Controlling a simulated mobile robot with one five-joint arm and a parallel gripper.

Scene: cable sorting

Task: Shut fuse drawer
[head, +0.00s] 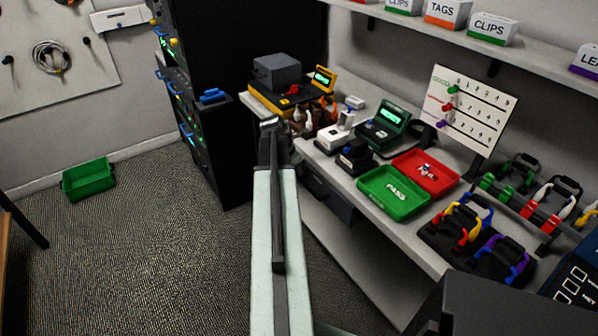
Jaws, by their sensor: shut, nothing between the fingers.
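A dark grey drawer (331,200) hangs under the front edge of the workbench, just right of my arm. I see its dark front; my arm hides its left end, and I cannot tell how far it stands out. No label on it is readable. My gripper (269,123) is at the far end of my raised pale arm, near the bench's left front corner. It is shut and empty, up and to the left of the drawer in the picture.
The workbench (398,246) carries a green PASS tray (394,193), a red tray (425,172), testers and cable bundles. A black rack (201,125) with blue handles stands left of my gripper. A green bin (88,179) sits on the open carpet at left.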

